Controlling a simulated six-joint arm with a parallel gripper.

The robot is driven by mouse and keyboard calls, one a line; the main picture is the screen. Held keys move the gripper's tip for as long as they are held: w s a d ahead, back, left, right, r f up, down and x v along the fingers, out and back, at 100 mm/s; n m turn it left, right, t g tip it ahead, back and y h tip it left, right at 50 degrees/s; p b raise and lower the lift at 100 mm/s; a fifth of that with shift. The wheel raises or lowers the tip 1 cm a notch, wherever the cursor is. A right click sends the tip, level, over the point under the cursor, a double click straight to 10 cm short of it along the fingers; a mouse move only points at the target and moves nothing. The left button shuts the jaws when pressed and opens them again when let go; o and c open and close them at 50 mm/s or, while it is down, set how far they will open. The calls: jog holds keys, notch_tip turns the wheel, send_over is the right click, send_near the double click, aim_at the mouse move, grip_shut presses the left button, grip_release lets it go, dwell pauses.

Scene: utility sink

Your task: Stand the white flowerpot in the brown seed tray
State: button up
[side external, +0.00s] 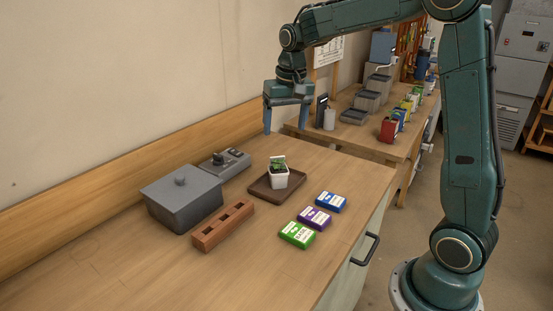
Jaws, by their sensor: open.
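The white flowerpot (279,180) with a small green plant stands upright in the brown seed tray (259,190), near the tray's middle. The tray lies flat on the wooden worktop. My gripper (285,132) is open and empty, pointing down, above and apart from the pot. Its two blue-grey fingers are spread, with clear space between their tips.
A grey lidded box (182,199) and a grey device with knobs (224,162) stand left of the tray. A red-brown brick (223,225) lies in front. Green (297,235), purple (315,218) and blue (331,202) packets lie to the right. The worktop's front is clear.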

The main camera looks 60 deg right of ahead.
jog(key=s+a+r+n+t, duration=0.1)
jog(key=s+a+r+n, duration=0.1)
jog(key=s+a+r, duration=0.3)
jog(key=s+a+n+t, duration=0.1)
jog(key=s+a, duration=0.1)
jog(key=s, duration=0.6)
jog(key=s+a+f+n+t, duration=0.1)
jog(key=s+a, duration=0.1)
jog(key=s, duration=0.3)
jog(key=s+a+f+n+t, duration=0.1)
jog(key=s+a+n, duration=0.1)
jog(key=s, duration=0.4)
jog(key=shift+s+f, duration=0.3)
jog(key=shift+f, duration=0.05)
